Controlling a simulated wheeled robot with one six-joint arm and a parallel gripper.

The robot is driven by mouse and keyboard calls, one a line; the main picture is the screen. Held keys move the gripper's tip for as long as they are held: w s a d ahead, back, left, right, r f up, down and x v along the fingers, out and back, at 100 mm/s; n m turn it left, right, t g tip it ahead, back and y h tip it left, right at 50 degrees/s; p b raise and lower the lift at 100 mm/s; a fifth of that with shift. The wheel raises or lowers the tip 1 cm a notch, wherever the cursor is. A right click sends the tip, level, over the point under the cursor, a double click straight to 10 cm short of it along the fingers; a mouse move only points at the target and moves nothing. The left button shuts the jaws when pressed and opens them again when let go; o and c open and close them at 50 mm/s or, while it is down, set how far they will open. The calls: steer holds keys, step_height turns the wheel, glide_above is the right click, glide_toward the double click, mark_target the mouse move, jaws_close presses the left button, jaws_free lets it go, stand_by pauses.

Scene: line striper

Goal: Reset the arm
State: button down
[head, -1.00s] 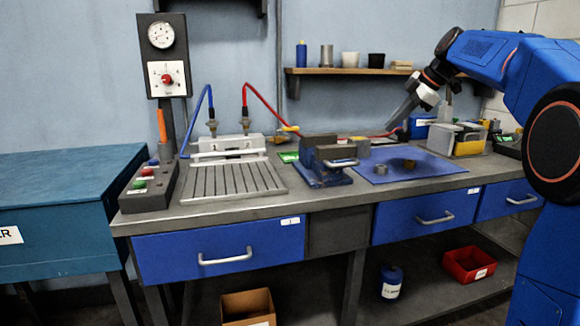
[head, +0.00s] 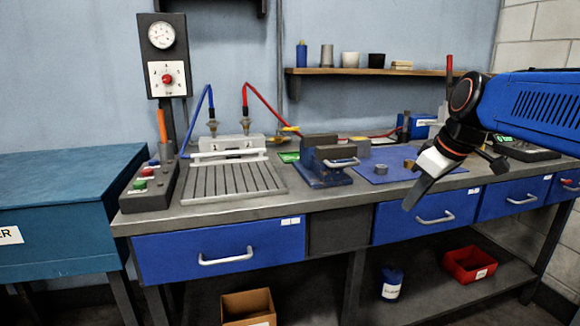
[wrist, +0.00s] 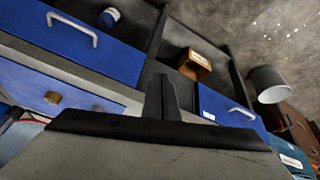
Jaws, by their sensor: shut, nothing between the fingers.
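My arm reaches in from the right in the head view. My gripper (head: 411,200) points down and to the left in front of the bench's front edge, over the blue drawer with a metal handle. It is shut and empty, apart from any object. In the wrist view the dark end of my gripper (wrist: 161,98) fills the lower middle, with drawers and the lower shelf beyond it.
The bench (head: 235,208) holds a blue vise (head: 325,165), a blue mat (head: 372,174) with small metal parts, a slotted plate (head: 235,182) and a button box (head: 148,188). A red bin (head: 470,264) and a cardboard box (head: 247,306) sit below.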

steer(key=s+d+f+m+h, duration=0.1)
steer(key=s+f+m, duration=0.6)
steer(key=s+f, duration=1.1)
steer(key=shift+s+d+f+h, duration=0.2)
steer(key=shift+s+f+h, duration=0.3)
steer(key=shift+s, duration=0.6)
steer(key=shift+r, duration=0.2)
